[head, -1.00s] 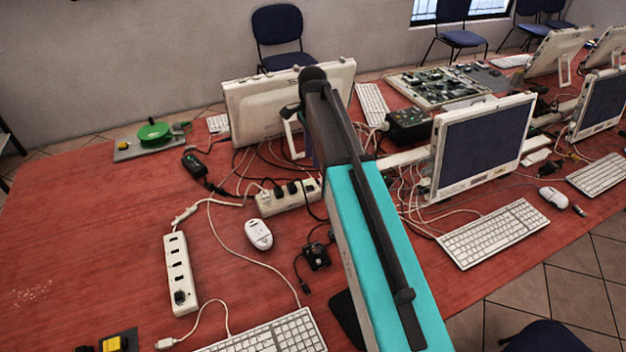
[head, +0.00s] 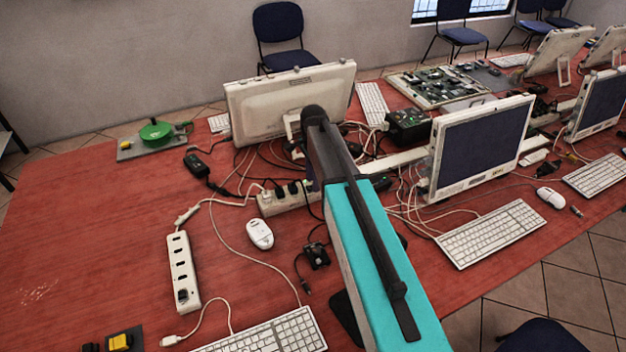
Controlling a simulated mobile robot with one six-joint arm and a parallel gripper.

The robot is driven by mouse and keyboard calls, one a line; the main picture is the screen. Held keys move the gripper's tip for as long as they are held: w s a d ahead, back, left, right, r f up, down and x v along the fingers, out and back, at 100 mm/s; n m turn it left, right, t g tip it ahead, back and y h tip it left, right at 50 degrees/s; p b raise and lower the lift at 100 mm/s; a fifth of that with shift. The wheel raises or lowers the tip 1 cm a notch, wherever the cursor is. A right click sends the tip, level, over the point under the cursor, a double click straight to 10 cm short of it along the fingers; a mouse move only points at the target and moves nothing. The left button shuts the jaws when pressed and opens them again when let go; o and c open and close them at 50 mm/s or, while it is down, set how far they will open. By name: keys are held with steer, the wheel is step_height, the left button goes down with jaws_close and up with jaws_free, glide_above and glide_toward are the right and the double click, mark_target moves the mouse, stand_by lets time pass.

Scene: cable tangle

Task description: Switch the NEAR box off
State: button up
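No label marks a NEAR box. At the front left edge a dark plate (head: 133,336) carries a yellow block (head: 120,342), cut by the picture's bottom. A white power strip (head: 181,262) lies behind it, with a dark square part at its front end. A second white strip (head: 270,206) with dark plugs lies farther back, partly behind my arm. At the far left a grey plate (head: 160,153) carries a yellow block (head: 124,144) and a green disc (head: 155,131). I cannot tell switch positions. My teal arm reaches over the table; its fingers are not visible.
A white mouse (head: 259,234), a small black device (head: 317,256) and a keyboard (head: 272,335) lie left of my arm. Loose cables cross the table between the strips and monitors (head: 283,95). The left table area (head: 80,230) is clear.

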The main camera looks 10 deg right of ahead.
steer(key=shift+f, duration=0.4)
steer(key=shift+c, duration=0.2)
